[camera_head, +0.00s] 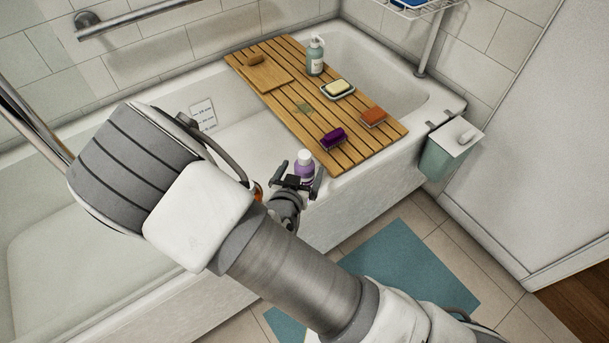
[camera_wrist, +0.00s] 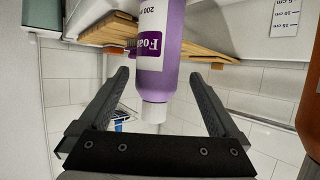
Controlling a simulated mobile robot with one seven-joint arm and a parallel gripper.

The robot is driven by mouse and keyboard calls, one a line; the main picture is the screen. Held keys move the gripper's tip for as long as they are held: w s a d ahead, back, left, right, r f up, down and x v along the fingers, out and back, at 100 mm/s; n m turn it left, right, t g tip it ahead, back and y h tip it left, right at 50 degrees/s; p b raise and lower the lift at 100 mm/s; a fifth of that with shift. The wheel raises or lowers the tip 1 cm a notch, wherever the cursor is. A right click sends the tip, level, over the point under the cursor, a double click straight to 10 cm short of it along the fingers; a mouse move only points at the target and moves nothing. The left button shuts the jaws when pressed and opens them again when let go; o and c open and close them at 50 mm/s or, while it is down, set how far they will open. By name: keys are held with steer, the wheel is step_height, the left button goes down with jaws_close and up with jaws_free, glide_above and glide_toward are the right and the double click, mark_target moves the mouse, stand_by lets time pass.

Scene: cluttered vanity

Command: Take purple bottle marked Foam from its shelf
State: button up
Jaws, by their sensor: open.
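The purple bottle (camera_head: 304,171) has a white cap and stands near the tub's front edge, just before the wooden board. In the wrist view, which looks upside down, the bottle (camera_wrist: 161,50) shows a white label with part of "Foam" and "200". My gripper (camera_head: 297,177) is open. In the wrist view my gripper's fingers (camera_wrist: 162,88) are spread, one each side of the bottle's cap end, with gaps on both sides. The bottle's base is out of frame there, and what it stands on is hidden in the head view.
An orange-brown bottle (camera_wrist: 309,110) is close beside my gripper, mostly hidden by my arm in the head view. The slatted board (camera_head: 290,85) across the tub holds a purple brush (camera_head: 333,138), orange sponge (camera_head: 373,116), soap dish (camera_head: 338,89) and pump bottle (camera_head: 315,58).

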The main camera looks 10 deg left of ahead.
steer(key=b+x, duration=0.1)
steer(key=x, duration=0.3)
steer(key=shift+w+d+f+b, duration=0.15)
steer(key=shift+d+f+b, duration=0.05)
steer(key=shift+f+b, duration=0.25)
steer(key=shift+w, duration=0.3)
jaws_close()
